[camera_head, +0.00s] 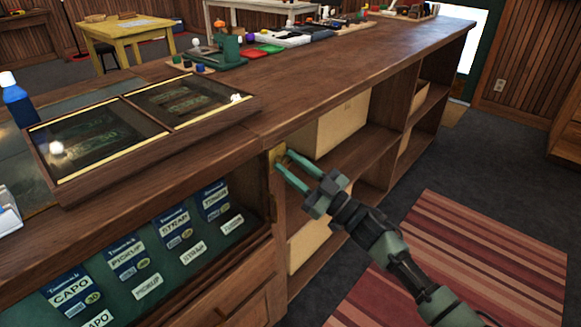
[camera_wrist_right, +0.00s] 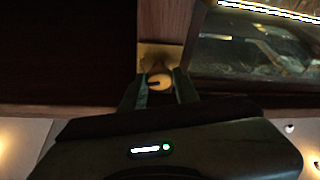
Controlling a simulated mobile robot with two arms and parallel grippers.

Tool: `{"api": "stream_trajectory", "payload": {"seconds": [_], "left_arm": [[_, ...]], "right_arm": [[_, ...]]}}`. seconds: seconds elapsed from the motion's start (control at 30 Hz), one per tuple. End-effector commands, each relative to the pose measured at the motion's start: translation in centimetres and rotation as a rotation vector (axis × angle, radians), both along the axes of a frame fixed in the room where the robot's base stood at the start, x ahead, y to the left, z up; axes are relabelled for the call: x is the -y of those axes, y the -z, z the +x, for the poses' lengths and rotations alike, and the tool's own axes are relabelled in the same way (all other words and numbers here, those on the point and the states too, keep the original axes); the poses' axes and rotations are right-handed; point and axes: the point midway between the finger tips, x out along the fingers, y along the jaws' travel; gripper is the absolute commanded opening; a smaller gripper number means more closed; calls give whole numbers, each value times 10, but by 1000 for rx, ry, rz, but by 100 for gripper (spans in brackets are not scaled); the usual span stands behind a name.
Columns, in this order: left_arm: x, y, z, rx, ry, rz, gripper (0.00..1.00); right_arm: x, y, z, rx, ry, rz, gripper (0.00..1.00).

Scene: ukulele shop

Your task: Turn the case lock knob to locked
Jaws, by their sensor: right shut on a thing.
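The lock knob (camera_wrist_right: 159,80) shows in the right wrist view as a small round brass-coloured knob with a dark mark on its face, on a brass plate (camera_wrist_right: 160,54) fixed to the wooden counter front. My right gripper (camera_wrist_right: 160,92) has a finger on each side of the knob and is shut on it. In the head view my right gripper (camera_head: 284,166) reaches the counter's front post, where a bit of brass plate (camera_head: 277,155) shows. The fingers hide the knob there. The glass-topped display case (camera_head: 142,126) lies just left of it. My left gripper is not in view.
Below the case, an open front shows packets of capos, pickups and straps (camera_head: 125,257). Right of the gripper are open shelves with boxes (camera_head: 342,124). A blue bottle (camera_head: 17,100) stands on the counter's left. A striped rug (camera_head: 480,262) covers the floor at right.

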Motion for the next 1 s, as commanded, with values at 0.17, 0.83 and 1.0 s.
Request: {"api": "stream_trajectory", "payload": {"seconds": [0.17,0.83,1.0], "left_arm": [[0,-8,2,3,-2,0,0],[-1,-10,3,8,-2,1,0],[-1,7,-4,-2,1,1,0]], "right_arm": [[1,0,1,123,1,-122,0],[2,-3,2,578,-1,-567,0],[2,-3,2,688,-1,-675,0]]}}
